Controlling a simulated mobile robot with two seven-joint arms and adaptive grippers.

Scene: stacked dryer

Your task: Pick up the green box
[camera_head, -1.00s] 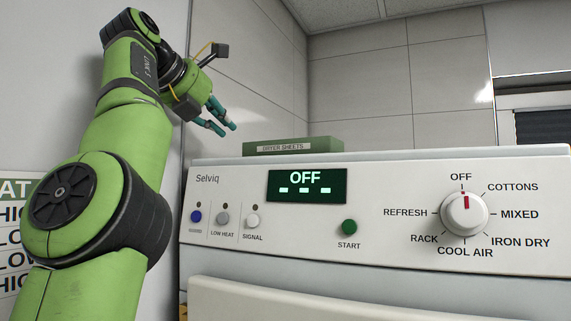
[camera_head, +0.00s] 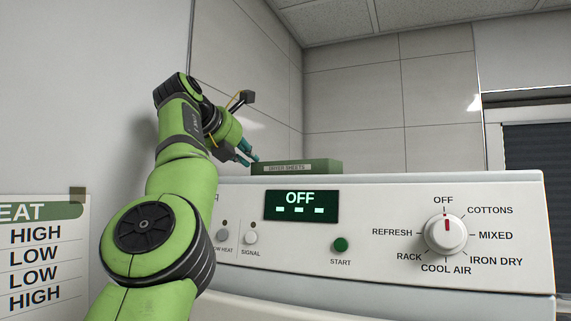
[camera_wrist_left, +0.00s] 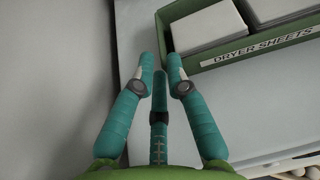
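The green box (camera_head: 297,167), labelled "DRYER SHEETS", lies on top of the dryer near its back left. In the left wrist view the box (camera_wrist_left: 258,53) is an open tray holding white packs, at the upper right. My left gripper (camera_head: 249,160) is at the left end of the box in the head view. Its teal fingers (camera_wrist_left: 160,68) are spread and nothing is between them. The right fingertip is close to the box's near left corner; I cannot tell whether it touches. My right gripper is not in view.
The white dryer (camera_head: 390,200) has a display, buttons and a dial on its front panel. A tiled wall (camera_head: 390,110) stands behind, and a wall with a heat chart (camera_head: 45,250) is at the left. The dryer top right of the box looks clear.

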